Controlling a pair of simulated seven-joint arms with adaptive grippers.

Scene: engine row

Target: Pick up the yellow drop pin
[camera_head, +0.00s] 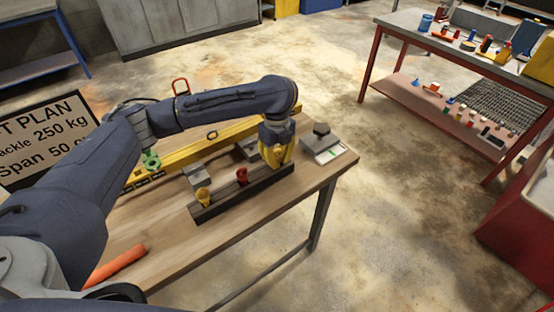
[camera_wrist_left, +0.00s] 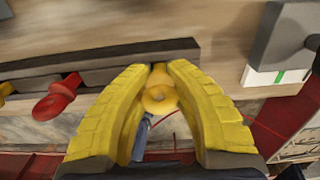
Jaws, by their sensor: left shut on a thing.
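My left gripper (camera_head: 275,152) is over the right end of a dark rack (camera_head: 222,203) on the wooden bench. In the left wrist view its yellow fingers (camera_wrist_left: 160,90) are shut on a yellow drop pin (camera_wrist_left: 158,98), whose round head shows between them. The fingers hide the pin in the head view, and I cannot tell whether it still sits in the rack. A red pin (camera_head: 242,175) stands in the middle of the rack, and it also shows in the left wrist view (camera_wrist_left: 56,100). Another yellow-orange pin (camera_head: 203,195) stands at the rack's left end. My right gripper is not in view.
A yellow beam (camera_head: 185,152) lies behind the rack, with grey blocks between. An orange tube (camera_head: 117,263) lies at the front left. A red-framed shelf (camera_head: 437,105) stands far right.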

